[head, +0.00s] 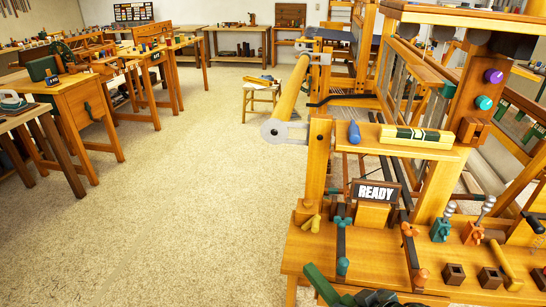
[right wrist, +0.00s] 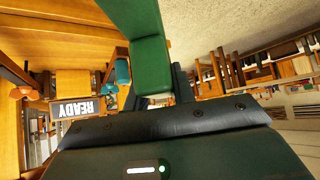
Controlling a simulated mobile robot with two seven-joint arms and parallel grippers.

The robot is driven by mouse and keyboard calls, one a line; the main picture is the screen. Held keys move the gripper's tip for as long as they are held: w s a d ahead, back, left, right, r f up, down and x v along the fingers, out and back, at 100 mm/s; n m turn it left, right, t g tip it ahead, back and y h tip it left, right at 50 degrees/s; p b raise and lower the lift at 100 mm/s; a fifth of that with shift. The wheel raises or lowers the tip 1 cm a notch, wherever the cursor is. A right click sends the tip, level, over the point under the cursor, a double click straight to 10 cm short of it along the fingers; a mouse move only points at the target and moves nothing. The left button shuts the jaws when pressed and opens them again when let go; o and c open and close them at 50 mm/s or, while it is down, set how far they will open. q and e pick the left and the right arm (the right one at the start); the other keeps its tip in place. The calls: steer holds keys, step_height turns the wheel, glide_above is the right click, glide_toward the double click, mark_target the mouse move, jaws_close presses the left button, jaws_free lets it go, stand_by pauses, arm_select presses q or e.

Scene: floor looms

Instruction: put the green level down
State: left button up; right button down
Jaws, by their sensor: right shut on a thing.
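The green level (head: 320,284) is at the bottom of the head view, in front of the loom's front ledge. In the right wrist view the green level (right wrist: 150,58) runs up from between the fingers and out at the top edge. My right gripper (right wrist: 160,88) is shut on it. In the head view the right gripper (head: 368,298) shows only in part at the bottom edge. The level's far end is cut off in the wrist view. My left gripper is in neither view.
The loom's wooden ledge (head: 300,262) carries a READY sign (head: 377,192), teal and orange clamps (head: 342,240) and small dark blocks (head: 453,275). A stool (head: 261,98) stands behind. The carpet (head: 190,200) at left is clear.

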steer(key=shift+m+t+h, duration=0.4)
steer(key=shift+m+h, duration=0.2)
steer(key=shift+m, duration=0.3)
steer(key=r, duration=0.3)
steer(key=a+r+p, duration=0.1)
steer(key=r, duration=0.6)
steer(key=shift+w+a+r, duration=0.15)
steer(key=shift+a+r, duration=0.1)
steer(key=s+d+r+m+h+p, duration=0.1)
steer(key=r+m, duration=0.1)
steer(key=r, duration=0.3)
steer(key=s+d+r+m+h+p, duration=0.1)
steer(key=d+r+m+h, duration=0.1)
steer(key=r, duration=0.4)
steer(key=shift+s+r, duration=0.2)
steer(key=shift+s, duration=0.2)
steer(key=shift+d, duration=0.1)
